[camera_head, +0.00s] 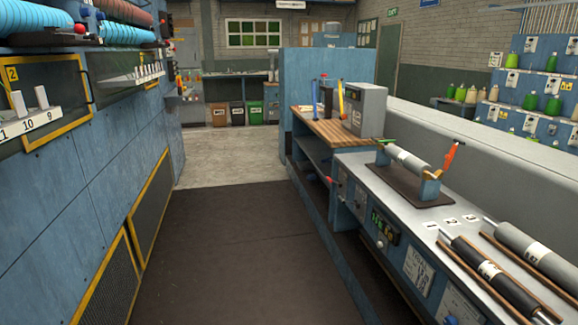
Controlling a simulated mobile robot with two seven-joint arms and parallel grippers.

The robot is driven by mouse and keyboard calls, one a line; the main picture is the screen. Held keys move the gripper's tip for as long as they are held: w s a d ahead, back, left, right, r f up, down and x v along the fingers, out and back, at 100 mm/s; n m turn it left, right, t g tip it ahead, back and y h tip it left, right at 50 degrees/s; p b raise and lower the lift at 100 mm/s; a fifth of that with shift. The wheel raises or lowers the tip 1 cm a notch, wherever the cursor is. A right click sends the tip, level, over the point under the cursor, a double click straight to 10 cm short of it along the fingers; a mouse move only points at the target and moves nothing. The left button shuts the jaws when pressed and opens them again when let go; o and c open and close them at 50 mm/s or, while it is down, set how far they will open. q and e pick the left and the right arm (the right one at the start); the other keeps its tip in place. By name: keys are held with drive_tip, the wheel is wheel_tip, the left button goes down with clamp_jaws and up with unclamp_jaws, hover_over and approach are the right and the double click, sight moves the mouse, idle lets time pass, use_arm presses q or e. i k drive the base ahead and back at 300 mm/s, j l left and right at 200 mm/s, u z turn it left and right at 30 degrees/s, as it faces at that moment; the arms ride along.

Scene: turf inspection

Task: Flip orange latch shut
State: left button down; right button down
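An orange latch (452,154) stands raised, tilted slightly right, above the front end of a small blue cradle (430,189) on the right-hand bench. A grey roller (406,159) lies across the cradle supports. The cradle stands on a dark mat (399,186). The latch looks swung up, away from the roller. Neither of my grippers is in view.
The grey bench (347,162) runs along the right, with a dark roller (497,276) and a grey roller (535,251) lying nearer. A wooden-topped table (327,129) stands beyond. Blue cabinets (70,190) line the left. The dark floor mat (235,260) between them is clear.

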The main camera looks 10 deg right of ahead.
sight(449, 157)
drive_tip(key=i, duration=1.3)
drive_tip(key=i+z, duration=0.15)
drive_tip(key=i, duration=0.5)
drive_tip(key=i+j+z, duration=0.15)
drive_tip(key=i, duration=0.5)
drive_tip(key=i+z, duration=0.45)
drive_tip(key=i, duration=0.8)
drive_tip(key=u, duration=5.6)
